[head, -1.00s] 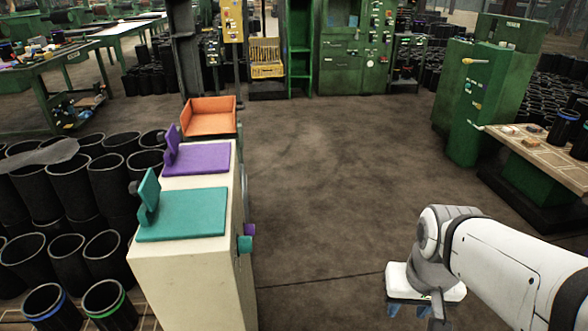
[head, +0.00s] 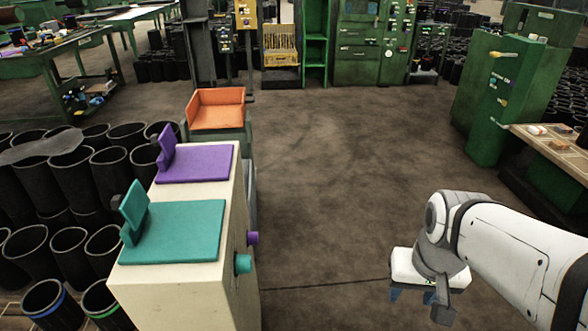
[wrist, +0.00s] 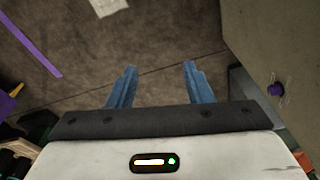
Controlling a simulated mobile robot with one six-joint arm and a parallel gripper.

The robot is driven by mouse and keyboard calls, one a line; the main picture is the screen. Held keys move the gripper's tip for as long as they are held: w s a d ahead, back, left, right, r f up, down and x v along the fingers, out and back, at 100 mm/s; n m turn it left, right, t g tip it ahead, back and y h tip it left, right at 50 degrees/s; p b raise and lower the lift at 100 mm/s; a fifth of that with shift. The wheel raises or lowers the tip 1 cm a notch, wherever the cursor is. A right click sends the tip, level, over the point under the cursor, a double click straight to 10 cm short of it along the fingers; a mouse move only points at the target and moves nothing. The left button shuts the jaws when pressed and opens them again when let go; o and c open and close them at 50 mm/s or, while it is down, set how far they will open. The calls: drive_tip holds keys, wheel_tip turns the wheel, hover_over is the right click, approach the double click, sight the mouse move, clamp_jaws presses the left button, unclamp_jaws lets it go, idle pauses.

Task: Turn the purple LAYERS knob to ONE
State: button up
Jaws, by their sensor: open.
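The purple knob (head: 253,238) sticks out from the right side of a cream cabinet (head: 180,295) at the left of the head view. A purple knob (wrist: 276,89) also shows on a greyish panel at the right of the wrist view, with small marks around it too small to read. My gripper (head: 411,297) is at the lower right of the head view, well to the right of the cabinet with bare floor between. In the wrist view its two blue fingers (wrist: 160,68) are apart with nothing between them.
A teal knob (head: 243,264) sits nearer than the purple one on the same side. Teal (head: 180,230) and purple (head: 197,163) plates lie on the cabinet top. Black sleeves (head: 70,250) crowd its left. A wooden-topped table (head: 553,150) stands at right. The middle floor is clear.

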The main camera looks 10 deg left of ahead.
drive_tip(key=shift+o, duration=1.1)
drive_tip(key=w+a+f+m+g+y+b, duration=0.2)
drive_tip(key=w+a+f+m+y+b, duration=0.1)
drive_tip(key=w+a, duration=0.4)
drive_tip(key=w+a+f+m+g+y+b, duration=0.3)
drive_tip(key=w+a+f, duration=0.4)
drive_tip(key=a, duration=0.3)
drive_tip(key=w+m+y+b, duration=0.1)
drive_tip(key=y, duration=0.1)
drive_tip(key=shift+w+f+m+g+y, duration=0.15)
drive_tip(key=shift+f+m+g+y, duration=0.15)
drive_tip(key=shift+m, duration=0.1)
drive_tip(key=m+y+b, duration=0.6)
drive_tip(key=m+y, duration=0.1)
drive_tip(key=y, duration=0.2)
approach(253, 238)
drive_tip(key=w+f, duration=0.1)
drive_tip(key=f, duration=0.1)
drive_tip(key=b+x, duration=0.1)
drive_tip(key=x, duration=0.7)
drive_tip(key=shift+w+r+b, duration=0.15)
drive_tip(key=shift+r+b, duration=0.05)
drive_tip(key=shift+b, duration=0.2)
